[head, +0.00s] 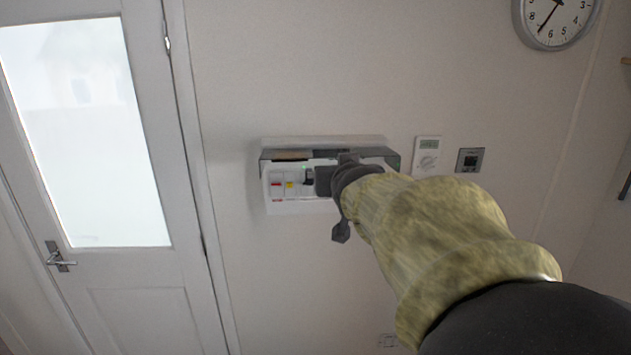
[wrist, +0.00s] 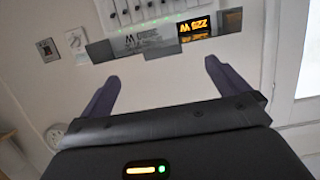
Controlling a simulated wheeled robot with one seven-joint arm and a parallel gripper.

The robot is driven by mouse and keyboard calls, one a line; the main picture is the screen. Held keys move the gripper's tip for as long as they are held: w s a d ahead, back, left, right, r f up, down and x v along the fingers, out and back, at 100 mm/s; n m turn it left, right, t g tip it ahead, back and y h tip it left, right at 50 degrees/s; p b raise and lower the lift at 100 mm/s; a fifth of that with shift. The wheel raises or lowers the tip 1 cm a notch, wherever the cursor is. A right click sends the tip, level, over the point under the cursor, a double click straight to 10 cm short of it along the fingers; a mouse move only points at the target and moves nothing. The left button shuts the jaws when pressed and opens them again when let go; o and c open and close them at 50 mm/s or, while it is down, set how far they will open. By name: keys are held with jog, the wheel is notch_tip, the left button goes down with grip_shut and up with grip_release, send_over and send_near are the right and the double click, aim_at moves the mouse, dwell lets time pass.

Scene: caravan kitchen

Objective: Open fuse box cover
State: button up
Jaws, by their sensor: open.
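The white fuse box (head: 285,205) is on the wall in the head view, with a row of switches and a small green light showing. Its dark tinted cover (head: 270,155) shows as a narrow band along the top, seemingly raised clear of the switches. My gripper (head: 326,181) is in front of the box's middle and right, and my arm hides part of that side. In the wrist view, which is upside down, the fuse box (wrist: 135,14) and cover (wrist: 150,38) lie beyond my open gripper (wrist: 162,70). Nothing is between the fingers; I cannot tell whether they touch the cover.
A white thermostat (head: 428,155) and a grey wall switch (head: 470,160) are to the right of the box. A clock (head: 555,20) hangs at upper right. A door (head: 130,270) with a handle stands left.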

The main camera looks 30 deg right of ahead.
jog(key=p+v, duration=0.2)
jog(key=v, duration=0.1)
jog(key=shift+s+a+r, duration=0.15)
jog(key=shift+s, duration=0.1)
